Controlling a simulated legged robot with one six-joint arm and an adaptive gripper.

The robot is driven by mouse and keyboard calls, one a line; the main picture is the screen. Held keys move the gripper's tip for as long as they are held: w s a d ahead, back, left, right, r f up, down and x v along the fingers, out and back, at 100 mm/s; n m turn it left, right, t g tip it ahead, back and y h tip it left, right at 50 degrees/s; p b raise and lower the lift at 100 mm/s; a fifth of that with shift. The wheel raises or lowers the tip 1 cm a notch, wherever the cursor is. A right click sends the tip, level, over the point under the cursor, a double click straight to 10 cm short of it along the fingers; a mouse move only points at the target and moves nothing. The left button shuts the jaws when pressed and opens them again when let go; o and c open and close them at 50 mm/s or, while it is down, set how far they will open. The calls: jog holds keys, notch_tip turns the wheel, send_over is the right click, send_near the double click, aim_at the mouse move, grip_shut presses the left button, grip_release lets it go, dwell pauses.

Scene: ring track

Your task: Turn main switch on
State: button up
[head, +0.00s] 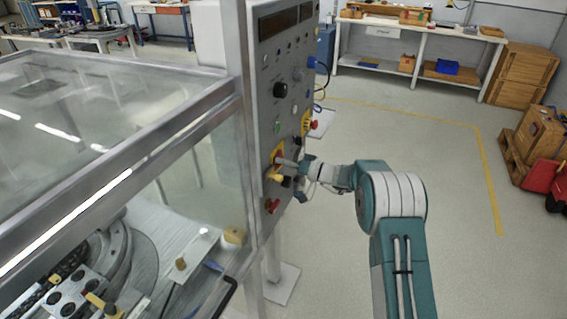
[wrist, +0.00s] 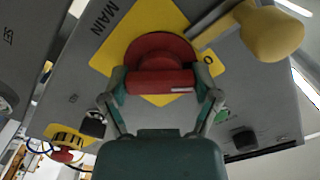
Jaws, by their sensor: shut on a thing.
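The main switch is a red rotary knob (wrist: 158,52) with a raised red handle bar (wrist: 160,82) on a yellow diamond plate (wrist: 150,18). "MAIN" is printed beside the plate in the wrist view, and an "O" mark shows at its right. My gripper (wrist: 160,88) has a finger on each side of the bar and is shut on it. In the head view my gripper (head: 287,163) reaches the grey control panel (head: 268,120) from the right, largely hiding the switch. The bar lies across the wrist picture, roughly level.
A yellow-ended part with a metal bar (wrist: 272,34) sticks out close to the knob. A red button on yellow (wrist: 65,145) and another red knob (head: 272,205) are nearby. A glass-walled machine enclosure (head: 120,130) stands left; the floor (head: 450,190) at right is open.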

jog(key=m, duration=0.5)
jog(key=shift+w+d+m, duration=0.1)
jog(key=shift+w+m, duration=0.05)
jog(key=shift+m, duration=0.15)
jog(key=shift+f+m, duration=0.1)
jog(key=shift+m, duration=2)
jog(key=shift+f, duration=0.1)
jog(key=o, duration=1)
jog(key=shift+c, duration=0.2)
jog(key=shift+d, duration=0.25)
jog(key=v, duration=1.1)
jog(key=shift+d, duration=0.3)
